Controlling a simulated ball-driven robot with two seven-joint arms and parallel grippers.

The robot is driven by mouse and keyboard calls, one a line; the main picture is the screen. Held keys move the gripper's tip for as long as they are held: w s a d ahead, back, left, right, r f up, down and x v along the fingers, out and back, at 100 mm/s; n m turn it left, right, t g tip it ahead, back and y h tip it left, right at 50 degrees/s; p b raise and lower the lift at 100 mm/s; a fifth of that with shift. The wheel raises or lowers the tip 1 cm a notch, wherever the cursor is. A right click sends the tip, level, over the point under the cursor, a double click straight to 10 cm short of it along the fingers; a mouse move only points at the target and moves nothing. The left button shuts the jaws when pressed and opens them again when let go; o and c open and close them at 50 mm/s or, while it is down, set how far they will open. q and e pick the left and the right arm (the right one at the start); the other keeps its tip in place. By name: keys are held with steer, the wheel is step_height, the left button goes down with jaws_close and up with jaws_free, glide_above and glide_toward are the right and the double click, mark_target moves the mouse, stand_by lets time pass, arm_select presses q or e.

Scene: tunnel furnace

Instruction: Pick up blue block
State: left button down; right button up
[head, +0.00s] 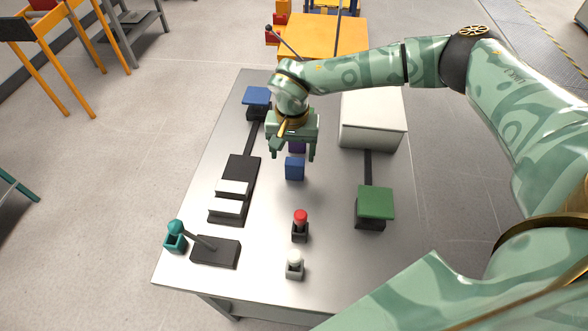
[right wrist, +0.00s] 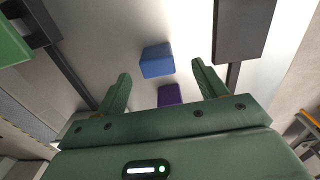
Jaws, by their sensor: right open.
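The blue block (head: 295,168) stands on the metal table (head: 330,250), near the middle. My right gripper (head: 292,152) is above the table by the block, open and empty. In the right wrist view the blue block (right wrist: 157,60) lies beyond the open fingertips, a little left of the middle of the gap. A purple block (head: 297,147) is partly hidden behind the gripper; it also shows in the right wrist view (right wrist: 169,95) between the fingers. My left gripper is not in view.
A blue-topped pedestal (head: 257,96), a black unit with white steps (head: 232,188) and a lever box (head: 215,251) stand left. A white box (head: 373,125) and a green-topped pedestal (head: 375,203) stand right. Red (head: 300,218) and white (head: 294,259) knobs stand in front.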

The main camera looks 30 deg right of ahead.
mark_target(295, 161)
steer(key=f, duration=0.1)
steer(key=f+b, duration=0.1)
steer(key=f, duration=0.1)
steer(key=f+b, duration=0.1)
steer(key=f, duration=0.1)
steer(key=shift+w+d+f, duration=0.1)
steer(key=shift+d+f, duration=0.1)
steer(key=shift+d, duration=0.2)
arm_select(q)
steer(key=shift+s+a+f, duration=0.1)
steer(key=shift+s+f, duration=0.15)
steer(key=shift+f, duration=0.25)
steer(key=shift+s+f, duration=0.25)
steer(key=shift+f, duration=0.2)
arm_select(e)
steer(key=shift+r, duration=0.1)
steer(key=c, duration=1.1)
steer(key=shift+r, duration=0.1)
